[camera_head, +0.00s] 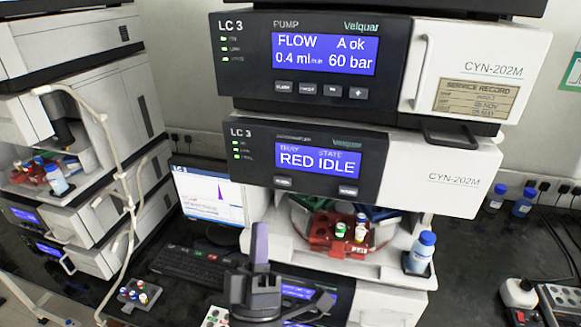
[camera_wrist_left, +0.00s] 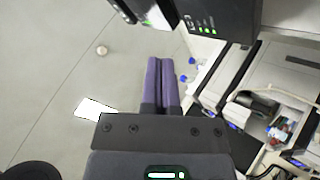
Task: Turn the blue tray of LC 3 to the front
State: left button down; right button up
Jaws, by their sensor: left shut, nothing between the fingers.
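The LC 3 sampler module (camera_head: 305,160) has a lit display reading tray RED, state IDLE, with two buttons below it. In the open bay under it, the red tray (camera_head: 328,232) faces the front and holds a few capped vials. Green and blue parts show behind it, mostly hidden, so the blue tray's outline is unclear. My left gripper (camera_head: 260,232) is in front of the bay, to the left of the red tray, with purple fingers pointing up. In the left wrist view its fingers (camera_wrist_left: 162,62) are together and empty. My right gripper is not in view.
The LC 3 pump module (camera_head: 310,62) sits above the sampler. A blue-capped bottle (camera_head: 421,252) stands at the bay's right. A monitor (camera_head: 212,198) and keyboard (camera_head: 190,268) are to the left. A small vial rack (camera_head: 138,293) lies on the dark bench. Another stack stands far left.

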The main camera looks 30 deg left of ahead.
aim_at(283, 181)
pick_arm(q)
jog(key=shift+s, duration=0.1)
jog(key=shift+f, duration=0.1)
jog(key=w+a+b, duration=0.2)
jog(key=w, duration=0.6)
jog(key=shift+w+b, duration=0.35)
dwell(0.8)
dwell(0.9)
jog(key=shift+w+a, duration=0.1)
jog(key=shift+w, duration=0.3)
